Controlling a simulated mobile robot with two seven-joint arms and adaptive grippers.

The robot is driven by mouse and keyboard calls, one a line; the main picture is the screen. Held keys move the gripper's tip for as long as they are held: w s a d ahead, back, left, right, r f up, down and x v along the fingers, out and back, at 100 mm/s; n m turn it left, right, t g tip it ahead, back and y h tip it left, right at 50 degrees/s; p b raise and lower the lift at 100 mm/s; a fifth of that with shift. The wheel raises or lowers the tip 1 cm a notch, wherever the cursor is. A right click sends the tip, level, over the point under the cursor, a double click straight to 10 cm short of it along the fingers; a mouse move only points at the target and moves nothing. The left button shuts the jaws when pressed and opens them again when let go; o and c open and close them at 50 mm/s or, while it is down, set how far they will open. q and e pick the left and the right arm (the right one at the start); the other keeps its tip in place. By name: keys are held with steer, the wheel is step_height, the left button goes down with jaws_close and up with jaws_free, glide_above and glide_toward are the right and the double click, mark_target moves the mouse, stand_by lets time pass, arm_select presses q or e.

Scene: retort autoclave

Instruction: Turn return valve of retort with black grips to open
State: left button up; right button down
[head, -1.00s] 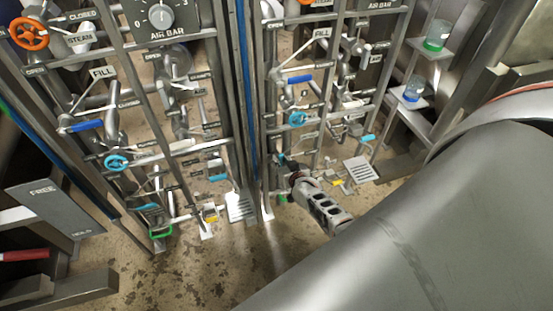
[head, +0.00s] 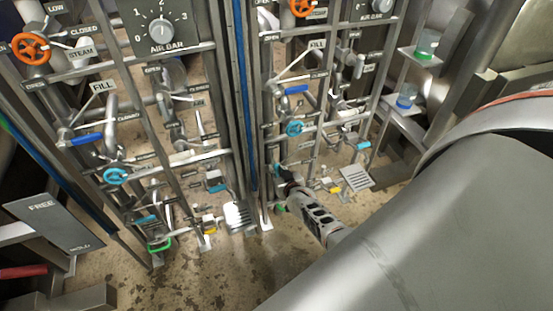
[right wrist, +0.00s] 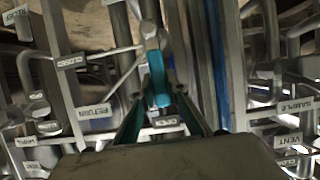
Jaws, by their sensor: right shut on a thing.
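The return valve's teal lever (right wrist: 158,78) is in the right wrist view, running down from a grey pivot on a pipe. In the head view the right gripper (head: 284,180) is low on the right pipe panel, hiding most of the lever. No black grips can be made out. My left gripper is not in view.
Upright posts and pipes stand close around my right gripper. A large grey cylinder fills the lower right.

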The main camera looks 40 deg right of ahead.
steer(key=c, duration=2)
jaws_free()
steer(key=shift+a, duration=0.15)
steer(key=shift+o, duration=0.2)
steer(key=v, duration=1.2)
steer(key=s+a+r+n+g+y+p, duration=0.1)
steer(key=s+a+n+y, duration=0.5)
steer(key=s+a, duration=1.3)
step_height(320, 180, up, 2)
steer(key=shift+s+a+r+n+g, duration=0.1)
steer(key=shift+s+a+n+g, duration=0.2)
steer(key=shift+a+n+g, duration=0.7)
steer(key=shift+a+t, duration=0.25)
steer(key=shift+t, duration=0.05)
